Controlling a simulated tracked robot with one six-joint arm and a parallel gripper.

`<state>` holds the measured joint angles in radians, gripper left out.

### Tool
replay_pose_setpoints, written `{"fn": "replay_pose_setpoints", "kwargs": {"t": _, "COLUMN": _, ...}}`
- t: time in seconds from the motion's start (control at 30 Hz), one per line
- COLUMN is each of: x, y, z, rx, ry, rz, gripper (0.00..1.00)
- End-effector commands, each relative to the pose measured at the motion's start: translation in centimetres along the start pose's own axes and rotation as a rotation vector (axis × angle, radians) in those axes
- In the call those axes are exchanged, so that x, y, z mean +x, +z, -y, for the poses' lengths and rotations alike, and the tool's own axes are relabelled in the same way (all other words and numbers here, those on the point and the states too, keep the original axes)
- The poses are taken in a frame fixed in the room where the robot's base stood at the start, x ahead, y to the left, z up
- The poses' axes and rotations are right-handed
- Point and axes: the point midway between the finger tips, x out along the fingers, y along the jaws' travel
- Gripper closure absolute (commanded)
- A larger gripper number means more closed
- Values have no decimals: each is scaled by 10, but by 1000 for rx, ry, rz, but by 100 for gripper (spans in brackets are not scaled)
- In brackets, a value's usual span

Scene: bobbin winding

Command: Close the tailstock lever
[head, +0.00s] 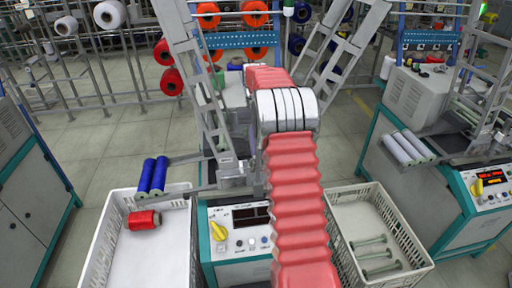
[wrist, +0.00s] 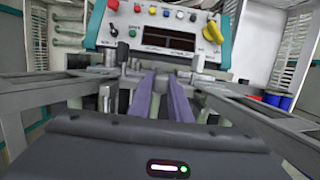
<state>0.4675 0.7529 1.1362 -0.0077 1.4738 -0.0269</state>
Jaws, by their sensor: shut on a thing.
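My gripper (wrist: 162,82) shows in the wrist view as two dark purple fingers reaching forward, close together, into the winding machine's metalwork. They are shut on a narrow part that appears to be the tailstock lever; it is mostly hidden between the fingers, and its angle cannot be told. The winding machine's control panel (wrist: 160,27) is just beyond the fingertips, upside down in this view. In the head view the same panel (head: 240,228) is at the lower centre, and my red-sleeved arm covers the gripper and the lever.
A white crate (head: 101,240) on the left holds a red bobbin (head: 143,220); blue bobbins (head: 152,176) lie beside its rim. Metal frames and rails stand close around my arm. Another machine (head: 445,180) is at the right.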

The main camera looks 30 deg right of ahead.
Motion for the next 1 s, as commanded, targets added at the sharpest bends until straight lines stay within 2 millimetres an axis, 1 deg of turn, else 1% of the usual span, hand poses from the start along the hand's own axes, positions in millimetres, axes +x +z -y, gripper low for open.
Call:
{"fn": "replay_pose_setpoints", "kwargs": {"t": 0.03, "x": -2, "y": -2, "z": 5, "rx": -4, "ry": -6, "rz": -8, "gripper": 100}}
{"fn": "replay_pose_setpoints", "kwargs": {"t": 0.1, "x": -2, "y": -2, "z": 5, "rx": -4, "ry": -6, "rz": -8, "gripper": 100}}
{"fn": "replay_pose_setpoints", "kwargs": {"t": 0.13, "x": -2, "y": -2, "z": 5, "rx": -5, "ry": -6, "rz": -9, "gripper": 81}}
{"fn": "replay_pose_setpoints", "kwargs": {"t": 0.37, "x": -1, "y": -1, "z": 3, "rx": -3, "ry": -4, "rz": -6, "gripper": 65}}
{"fn": "replay_pose_setpoints", "kwargs": {"t": 0.63, "x": -1, "y": -1, "z": 1, "rx": -1, "ry": -2, "rz": -4, "gripper": 64}}
{"fn": "replay_pose_setpoints", "kwargs": {"t": 0.77, "x": -6, "y": -1, "z": 1, "rx": 0, "ry": -2, "rz": -4, "gripper": 64}}
{"fn": "replay_pose_setpoints", "kwargs": {"t": 0.87, "x": -16, "y": -2, "z": 1, "rx": 0, "ry": -2, "rz": -6, "gripper": 64}}
{"fn": "replay_pose_setpoints", "kwargs": {"t": 1.0, "x": -35, "y": -2, "z": 1, "rx": -1, "ry": -2, "rz": -5, "gripper": 64}}
